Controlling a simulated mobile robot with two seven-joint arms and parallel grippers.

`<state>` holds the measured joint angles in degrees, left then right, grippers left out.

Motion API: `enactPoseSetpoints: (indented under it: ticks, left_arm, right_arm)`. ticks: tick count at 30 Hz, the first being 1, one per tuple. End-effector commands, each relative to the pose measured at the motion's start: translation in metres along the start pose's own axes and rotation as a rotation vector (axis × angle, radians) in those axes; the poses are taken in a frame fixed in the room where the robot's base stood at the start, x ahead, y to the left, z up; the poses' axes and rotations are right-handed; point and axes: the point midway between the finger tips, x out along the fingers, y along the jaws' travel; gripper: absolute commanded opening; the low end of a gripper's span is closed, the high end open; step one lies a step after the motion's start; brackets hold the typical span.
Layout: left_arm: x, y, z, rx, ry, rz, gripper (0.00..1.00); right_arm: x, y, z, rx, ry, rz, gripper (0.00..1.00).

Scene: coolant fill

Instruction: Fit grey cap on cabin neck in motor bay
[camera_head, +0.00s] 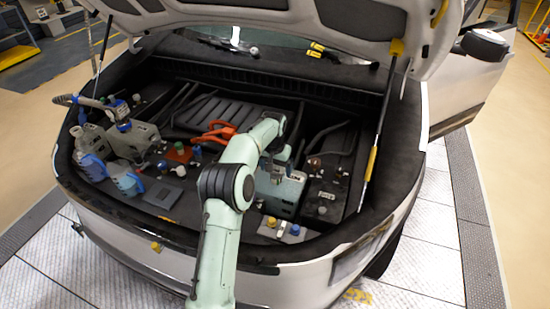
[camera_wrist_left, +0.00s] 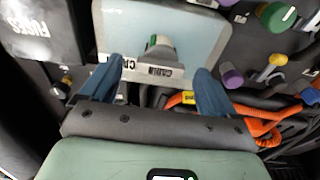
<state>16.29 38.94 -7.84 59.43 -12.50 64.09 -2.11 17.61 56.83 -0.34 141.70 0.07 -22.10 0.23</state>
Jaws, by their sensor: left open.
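My left gripper (camera_head: 275,160) is over the grey tank (camera_head: 280,190) on the right side of the motor bay. In the left wrist view the gripper (camera_wrist_left: 159,67) is open, its two blue fingers apart. Between and beyond them is the pale top of the tank (camera_wrist_left: 190,30), with a label (camera_wrist_left: 165,72) that reads upside down, apparently CABIN. A short upright fitting with grey and green parts (camera_wrist_left: 158,45) stands on the tank. I cannot tell whether its grey part is the cap or the neck. Nothing is visibly held. My right gripper is not in view.
An orange cable (camera_wrist_left: 265,125) runs beside the tank. Purple (camera_wrist_left: 231,77) and green (camera_wrist_left: 277,17) caps sit nearby. Blue-handled jugs (camera_head: 125,180) stand at the bay's left. The raised hood (camera_head: 300,20) and its prop strut (camera_head: 380,125) bound the space above and right.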

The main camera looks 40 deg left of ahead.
Motion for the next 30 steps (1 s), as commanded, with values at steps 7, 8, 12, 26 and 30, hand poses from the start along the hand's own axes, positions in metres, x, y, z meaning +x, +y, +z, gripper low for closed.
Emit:
enactPoseSetpoints:
  ticks: [7, 8, 12, 26, 30]
  left_arm:
    - [0.025, 0.000, 0.000, -0.001, 0.000, 0.000, 0.89]
    - [0.026, 0.000, 0.000, 0.000, 0.000, 0.000, 0.89]
    - [0.028, 0.000, 0.000, 0.000, 0.000, 0.000, 0.89]
    - [0.028, 0.000, 0.000, -0.001, 0.000, 0.000, 0.42]
    - [0.028, 0.000, 0.000, -0.001, 0.001, 0.000, 0.39]
  right_arm:
    - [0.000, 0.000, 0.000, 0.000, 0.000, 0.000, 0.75]
    - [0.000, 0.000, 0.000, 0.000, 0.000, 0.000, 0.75]
    - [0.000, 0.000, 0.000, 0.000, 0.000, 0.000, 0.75]
    - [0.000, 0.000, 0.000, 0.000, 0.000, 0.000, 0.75]
    - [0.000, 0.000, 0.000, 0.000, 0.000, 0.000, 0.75]
